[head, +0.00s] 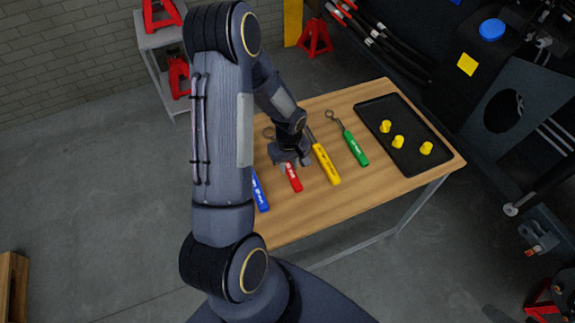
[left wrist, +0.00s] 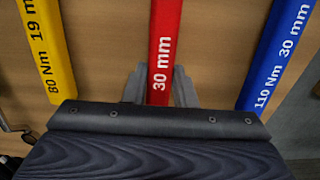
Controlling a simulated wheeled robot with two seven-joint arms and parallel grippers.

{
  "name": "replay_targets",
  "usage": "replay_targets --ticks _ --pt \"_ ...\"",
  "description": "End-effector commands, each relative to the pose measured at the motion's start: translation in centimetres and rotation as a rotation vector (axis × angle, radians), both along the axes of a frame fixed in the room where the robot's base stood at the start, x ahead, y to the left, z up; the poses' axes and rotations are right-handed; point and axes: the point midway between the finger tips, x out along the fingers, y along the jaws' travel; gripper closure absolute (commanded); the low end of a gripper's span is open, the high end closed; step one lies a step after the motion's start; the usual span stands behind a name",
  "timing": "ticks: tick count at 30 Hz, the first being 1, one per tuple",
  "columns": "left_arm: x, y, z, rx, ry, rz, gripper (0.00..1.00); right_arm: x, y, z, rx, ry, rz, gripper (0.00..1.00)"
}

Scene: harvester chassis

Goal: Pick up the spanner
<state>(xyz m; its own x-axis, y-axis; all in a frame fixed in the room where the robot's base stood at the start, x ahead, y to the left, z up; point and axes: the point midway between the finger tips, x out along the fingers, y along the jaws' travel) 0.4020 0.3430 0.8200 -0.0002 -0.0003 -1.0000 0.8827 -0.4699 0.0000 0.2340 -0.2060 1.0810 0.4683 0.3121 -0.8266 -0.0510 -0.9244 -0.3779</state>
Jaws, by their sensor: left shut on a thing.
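Several spanners with coloured handles lie side by side on the wooden table. The red spanner (head: 294,179) has "30 mm" on its handle in the left wrist view (left wrist: 164,45). My left gripper (head: 288,161) is over the red spanner, its two fingers (left wrist: 160,88) on either side of the handle and shut on it. The gripper hides part of this spanner. The yellow spanner (head: 326,163) lies to its right, with the green spanner (head: 355,148) beyond. The blue spanner (head: 259,192) is to its left, partly hidden by my arm. My right gripper is not in view.
The wooden table (head: 385,190) has a black tray (head: 416,167) at its right with three yellow pieces. A dark machine stands behind on the right. A grey stand (head: 162,40) with red jacks is at the back left. The table's front strip is clear.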

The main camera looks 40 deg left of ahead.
Motion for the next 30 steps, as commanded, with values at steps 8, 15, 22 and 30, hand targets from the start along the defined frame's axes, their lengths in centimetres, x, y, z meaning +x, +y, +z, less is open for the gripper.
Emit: replay_targets --ticks 8,15,22,30 --pt "0.1 0.0 0.9 0.001 -0.004 0.000 1.00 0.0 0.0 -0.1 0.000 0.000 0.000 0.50" --pt "-0.1 -1.4 4.6 0.000 -0.008 -0.007 1.00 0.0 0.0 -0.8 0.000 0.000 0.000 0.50" --pt "-1.2 -5.8 9.4 -0.001 -0.008 -0.009 1.00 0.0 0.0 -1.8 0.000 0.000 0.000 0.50" --pt "-2.6 -11.3 11.8 -0.001 -0.003 -0.006 1.00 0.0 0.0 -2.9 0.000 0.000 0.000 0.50"
